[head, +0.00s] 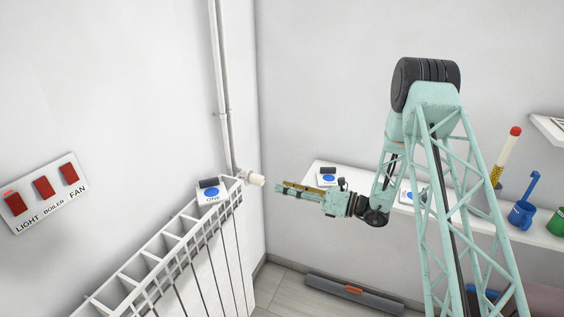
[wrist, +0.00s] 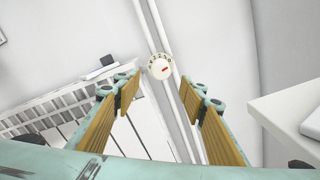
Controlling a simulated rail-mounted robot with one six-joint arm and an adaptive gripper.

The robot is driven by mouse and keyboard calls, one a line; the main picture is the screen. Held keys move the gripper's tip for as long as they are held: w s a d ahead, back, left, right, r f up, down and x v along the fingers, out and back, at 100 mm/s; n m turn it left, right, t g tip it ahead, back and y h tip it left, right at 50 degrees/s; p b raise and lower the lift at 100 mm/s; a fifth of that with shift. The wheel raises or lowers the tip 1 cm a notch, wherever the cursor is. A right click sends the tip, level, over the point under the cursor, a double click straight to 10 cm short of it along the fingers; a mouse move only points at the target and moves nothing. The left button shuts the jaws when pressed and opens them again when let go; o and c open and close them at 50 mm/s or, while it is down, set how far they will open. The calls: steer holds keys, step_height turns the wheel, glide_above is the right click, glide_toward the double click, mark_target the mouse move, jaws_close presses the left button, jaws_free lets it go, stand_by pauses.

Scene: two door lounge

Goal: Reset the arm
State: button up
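My arm (head: 430,150) stretches from the right across the corner toward the left in the head view. My gripper (head: 281,188) points left, with its tips a short way right of the white radiator valve knob (head: 256,179). In the wrist view my gripper (wrist: 158,98) is open, its two yellow-padded fingers wide apart with nothing between them. The round valve knob (wrist: 159,67), with numbers and a red mark, shows beyond the gap between the fingertips. The fingers look apart from the knob.
A white radiator (head: 150,262) stands at the left, with a card and dark block (head: 211,193) on top. A pipe (head: 224,90) rises behind the knob. A white shelf (head: 540,235) with cups runs behind my arm. A switch panel (head: 46,193) hangs at left.

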steer(key=s+a+r+n+g+h, duration=0.25)
steer(key=s+r+n, duration=0.25)
steer(key=s+r, duration=0.4)
steer(key=s+a+r+n+g+h, duration=0.1)
steer(key=s+r+n+g, duration=0.35)
steer(key=s+r, duration=0.4)
steer(key=s+a+r+n+g+h, duration=0.1)
steer(key=s+a+r+n+g, duration=0.1)
steer(key=s+r+n, duration=0.65)
steer(key=s+d+r+n+h, duration=0.2)
steer(key=s+d+h, duration=0.15)
steer(key=s, duration=0.75)
steer(key=s+d+r+n+h, duration=0.2)
steer(key=s+d, duration=0.2)
steer(key=s, duration=0.6)
steer(key=s+d+r+n+t+h, duration=0.3)
steer(key=s+d+n+t+h, duration=0.2)
steer(key=s+d, duration=0.7)
steer(key=shift+s+d+n+h, duration=0.3)
steer(key=shift+d+n+h, duration=0.45)
steer(key=shift+d, duration=0.25)
steer(key=shift+r, duration=0.1)
